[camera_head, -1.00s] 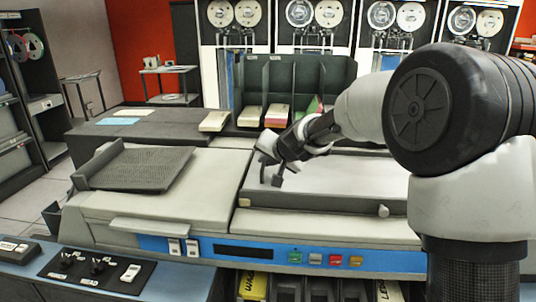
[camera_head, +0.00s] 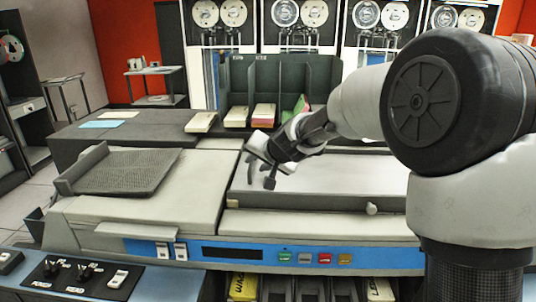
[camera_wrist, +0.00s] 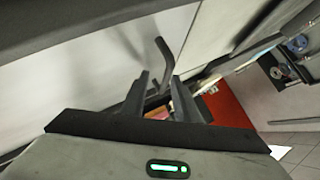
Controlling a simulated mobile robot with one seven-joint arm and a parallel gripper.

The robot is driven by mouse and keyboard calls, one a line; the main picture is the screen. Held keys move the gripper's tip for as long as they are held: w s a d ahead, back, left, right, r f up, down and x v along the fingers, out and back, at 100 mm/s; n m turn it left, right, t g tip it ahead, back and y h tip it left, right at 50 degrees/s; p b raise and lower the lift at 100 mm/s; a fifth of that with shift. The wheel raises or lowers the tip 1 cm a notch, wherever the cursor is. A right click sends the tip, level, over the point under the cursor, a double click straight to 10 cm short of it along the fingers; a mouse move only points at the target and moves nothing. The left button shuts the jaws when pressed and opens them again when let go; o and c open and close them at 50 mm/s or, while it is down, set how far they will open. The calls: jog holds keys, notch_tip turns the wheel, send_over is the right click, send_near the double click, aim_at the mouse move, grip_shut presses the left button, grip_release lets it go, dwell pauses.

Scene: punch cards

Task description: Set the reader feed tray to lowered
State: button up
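The reader's feed tray appears to be the dark ribbed tray (camera_head: 128,172) on the left part of the card machine. It looks tilted, with a raised wall along its left side. My gripper (camera_head: 262,178) is well to the right of this tray, above the left end of a grey cover (camera_head: 335,178). Its fingers point down and look apart and empty. In the wrist view the two dark fingers (camera_wrist: 158,98) also stand apart with a gap. A dark bent bar (camera_wrist: 164,55) shows beyond them; I cannot tell what it belongs to.
A blue front strip with coloured buttons (camera_head: 325,258) runs along the machine. A switch panel (camera_head: 85,277) is at lower left. A dark divided card rack (camera_head: 275,90) stands behind the gripper. Tape cabinets (camera_head: 290,20) line the back. The pale surface around the tray is clear.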

jog(key=v, duration=1.5)
jog(key=shift+a, duration=0.25)
jog(key=shift+r, duration=0.1)
